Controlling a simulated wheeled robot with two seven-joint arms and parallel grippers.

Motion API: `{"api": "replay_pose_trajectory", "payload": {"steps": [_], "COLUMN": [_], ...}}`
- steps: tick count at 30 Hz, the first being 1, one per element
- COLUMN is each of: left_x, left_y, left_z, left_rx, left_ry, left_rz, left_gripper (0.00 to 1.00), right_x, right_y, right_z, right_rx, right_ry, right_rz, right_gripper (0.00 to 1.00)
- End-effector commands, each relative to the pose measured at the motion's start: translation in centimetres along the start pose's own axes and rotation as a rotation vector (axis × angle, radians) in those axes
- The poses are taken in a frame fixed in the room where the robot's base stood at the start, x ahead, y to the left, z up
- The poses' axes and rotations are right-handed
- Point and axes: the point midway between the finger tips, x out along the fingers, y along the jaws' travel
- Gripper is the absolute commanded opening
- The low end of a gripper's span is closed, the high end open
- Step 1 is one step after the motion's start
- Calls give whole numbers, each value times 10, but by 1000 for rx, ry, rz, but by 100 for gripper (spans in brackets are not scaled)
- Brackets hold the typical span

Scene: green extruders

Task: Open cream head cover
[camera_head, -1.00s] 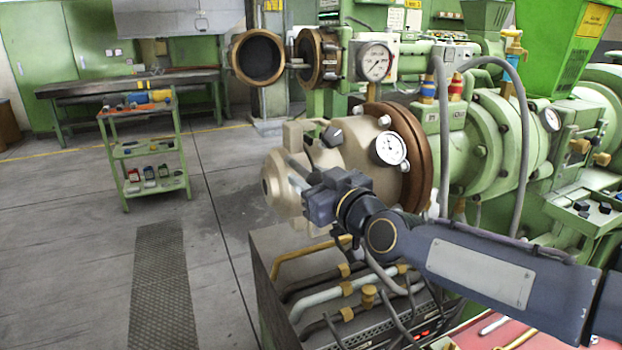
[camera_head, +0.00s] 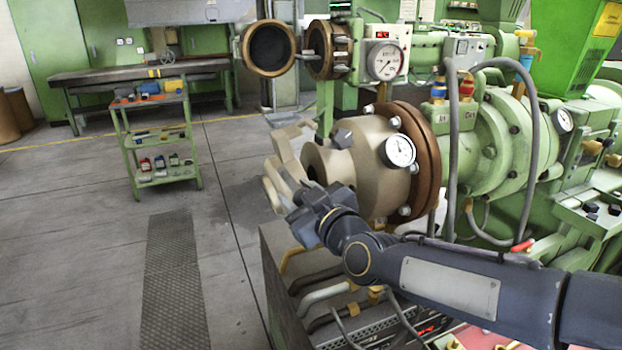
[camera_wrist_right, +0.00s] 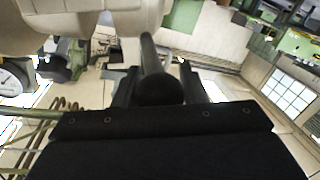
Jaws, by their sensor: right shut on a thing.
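The cream head (camera_head: 372,160) ends in an open round mouth facing left. Its cream head cover (camera_head: 285,158) stands swung away from the mouth on the left, seen nearly edge-on, with a gap between them. My right gripper (camera_head: 300,203) is at the cover's lower right edge and partly hides it. In the right wrist view the right gripper (camera_wrist_right: 157,85) is shut on a dark, round-ended handle (camera_wrist_right: 152,60), with a cream surface (camera_wrist_right: 90,22) above. My left gripper is in neither view.
A pressure gauge (camera_head: 400,151) sits on the head before a brown flange (camera_head: 418,150). Pipes (camera_head: 325,293) run below on a dark base. A green trolley (camera_head: 160,145) stands left. The floor between is clear.

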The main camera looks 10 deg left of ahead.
Motion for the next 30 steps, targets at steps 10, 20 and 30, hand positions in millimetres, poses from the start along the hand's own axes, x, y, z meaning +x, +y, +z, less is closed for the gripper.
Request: {"api": "replay_pose_trajectory", "payload": {"steps": [10,20,30], "left_x": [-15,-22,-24], "left_y": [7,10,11], "left_z": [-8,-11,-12], "left_rx": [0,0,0], "left_ry": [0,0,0], "left_rz": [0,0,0], "left_gripper": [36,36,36], "right_x": [5,10,14], "right_y": [-34,-62,-88], "right_z": [6,20,38], "right_rx": [-168,-330,-498], "right_ry": [-30,-56,-83], "right_rz": [-7,-7,-8], "right_gripper": [0,0,0]}}
